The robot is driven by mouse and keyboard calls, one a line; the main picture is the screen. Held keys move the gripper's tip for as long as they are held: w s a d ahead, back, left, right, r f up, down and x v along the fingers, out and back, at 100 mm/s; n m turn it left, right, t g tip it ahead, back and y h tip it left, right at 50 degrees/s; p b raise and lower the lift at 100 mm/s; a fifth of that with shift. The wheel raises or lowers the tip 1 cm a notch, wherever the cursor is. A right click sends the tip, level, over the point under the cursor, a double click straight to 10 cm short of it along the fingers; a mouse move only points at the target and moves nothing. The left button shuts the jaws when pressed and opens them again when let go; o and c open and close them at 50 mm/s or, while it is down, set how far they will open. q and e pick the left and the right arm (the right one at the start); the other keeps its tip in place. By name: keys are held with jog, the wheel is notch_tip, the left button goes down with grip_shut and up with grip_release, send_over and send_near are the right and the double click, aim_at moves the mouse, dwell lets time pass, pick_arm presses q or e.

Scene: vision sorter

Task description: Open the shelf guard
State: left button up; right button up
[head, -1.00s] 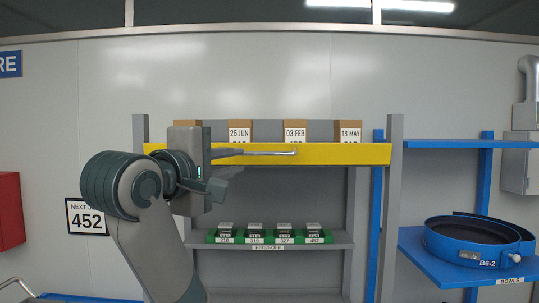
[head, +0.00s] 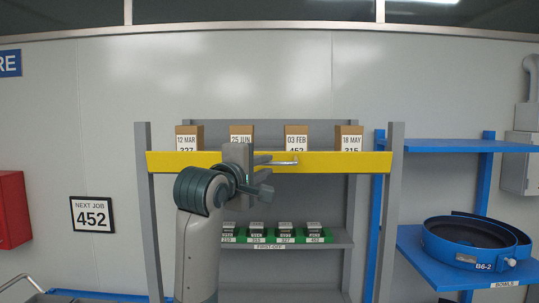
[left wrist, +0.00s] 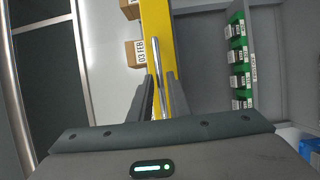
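The shelf guard (head: 345,162) is a yellow bar across the front of the grey rack, in front of the upper boxes. It has a thin metal handle (head: 285,162). My left gripper (head: 268,174) is at the guard, by the left part of the handle, with its fingers pointing right and apart. In the left wrist view, the guard (left wrist: 155,12) runs up the picture, and the handle (left wrist: 156,50) lines up with the gap between the open fingers (left wrist: 159,76). I cannot tell whether they touch it. My right gripper is not in view.
Several dated boxes (head: 297,138) stand behind the guard. A lower shelf (head: 340,239) carries a green tray (head: 258,239) with several small blocks. A blue shelf unit (head: 440,262) with a round bowl (head: 477,240) is on the right. A "452" sign (head: 93,215) hangs at left.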

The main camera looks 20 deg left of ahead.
aim_at(268, 164)
pick_arm(q)
jog(key=shift+w+d+r+p, duration=0.1)
jog(key=shift+w+p, duration=0.3)
jog(key=shift+w, duration=0.8)
jog(key=shift+w+d, duration=0.1)
jog(key=shift+w, duration=0.5)
grip_shut()
jog(key=shift+f, duration=0.2)
